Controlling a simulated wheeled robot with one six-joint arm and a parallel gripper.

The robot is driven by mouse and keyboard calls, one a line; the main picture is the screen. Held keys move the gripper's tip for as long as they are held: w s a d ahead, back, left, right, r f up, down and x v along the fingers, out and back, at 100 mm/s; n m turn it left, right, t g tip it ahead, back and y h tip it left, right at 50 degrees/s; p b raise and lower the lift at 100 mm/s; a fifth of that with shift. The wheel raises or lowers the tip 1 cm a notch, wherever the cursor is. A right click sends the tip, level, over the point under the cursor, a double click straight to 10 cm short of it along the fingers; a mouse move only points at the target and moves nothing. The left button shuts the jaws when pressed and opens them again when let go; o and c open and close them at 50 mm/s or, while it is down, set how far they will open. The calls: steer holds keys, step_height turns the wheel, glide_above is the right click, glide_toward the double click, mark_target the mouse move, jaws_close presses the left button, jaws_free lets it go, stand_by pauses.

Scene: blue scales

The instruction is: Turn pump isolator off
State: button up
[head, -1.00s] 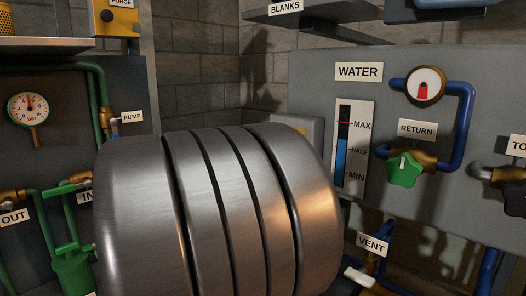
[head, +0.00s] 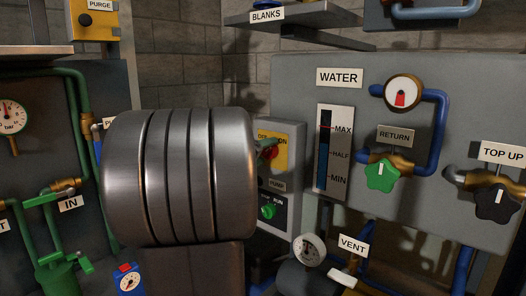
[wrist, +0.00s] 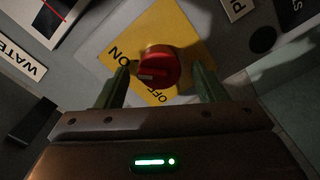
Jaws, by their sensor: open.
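The pump isolator is a red rotary knob (wrist: 158,64) on a yellow plate (wrist: 180,28) marked ON and OFF. Its pale mark points left in the wrist view, on the side towards ON. My gripper (wrist: 161,72) is open, with its green fingers on either side of the knob. I cannot tell whether they touch it.
Below the plate is a green RUN button (head: 268,212). To the right, the water panel (head: 450,120) carries a level gauge (head: 333,150), green RETURN knob (head: 380,176) and black TOP UP knob (head: 497,204). A dial (head: 308,250) and VENT valve (head: 342,278) stand low in front.

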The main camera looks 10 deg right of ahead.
steer(key=shift+w+d, duration=0.1)
steer(key=shift+d, duration=0.05)
steer(key=c, duration=1)
steer(key=shift+o, duration=0.2)
